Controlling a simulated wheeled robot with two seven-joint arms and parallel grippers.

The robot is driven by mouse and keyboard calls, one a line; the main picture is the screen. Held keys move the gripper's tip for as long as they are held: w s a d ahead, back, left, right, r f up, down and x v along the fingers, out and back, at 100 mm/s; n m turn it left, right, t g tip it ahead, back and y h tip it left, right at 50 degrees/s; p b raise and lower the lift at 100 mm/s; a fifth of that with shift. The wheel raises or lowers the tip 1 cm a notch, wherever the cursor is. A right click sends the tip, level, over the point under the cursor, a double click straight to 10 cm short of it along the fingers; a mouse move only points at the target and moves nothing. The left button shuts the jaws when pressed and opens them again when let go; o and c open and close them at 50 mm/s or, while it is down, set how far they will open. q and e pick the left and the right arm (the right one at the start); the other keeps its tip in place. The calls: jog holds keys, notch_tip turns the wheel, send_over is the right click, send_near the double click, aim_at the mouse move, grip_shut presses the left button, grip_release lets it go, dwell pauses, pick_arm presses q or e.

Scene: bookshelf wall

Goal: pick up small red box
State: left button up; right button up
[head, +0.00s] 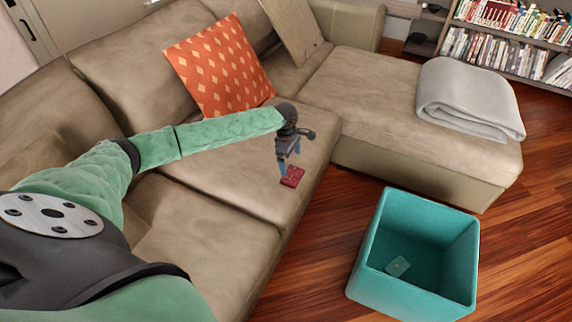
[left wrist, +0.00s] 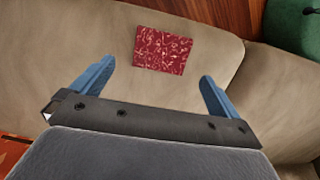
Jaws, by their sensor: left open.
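The small red box (head: 292,177) lies flat on the beige sofa seat near its front edge in the head view. In the left wrist view the box (left wrist: 162,50) shows a red top with a pale pattern, beyond and between my fingertips. My left gripper (head: 286,168) points down at the box, close above it. In the left wrist view the left gripper (left wrist: 155,84) has its two blue fingers wide apart with nothing between them. My right gripper is not in view.
A teal bin (head: 372,266) with a small item (head: 397,266) inside stands on the wooden floor. An orange cushion (head: 219,66) leans on the sofa back (head: 130,70). A folded grey blanket (head: 468,98) lies on the chaise. Bookshelves (head: 510,45) stand at the back right.

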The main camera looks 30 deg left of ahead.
aim_at(292, 175)
pick_arm(q)
jog(key=shift+f, duration=1.35)
jog(key=shift+s+d+f, duration=0.1)
jog(key=shift+d+f, duration=0.15)
jog(key=shift+f, duration=0.9)
jog(key=shift+d+f, duration=0.2)
jog(key=shift+f, duration=0.95)
jog(key=c, duration=0.9)
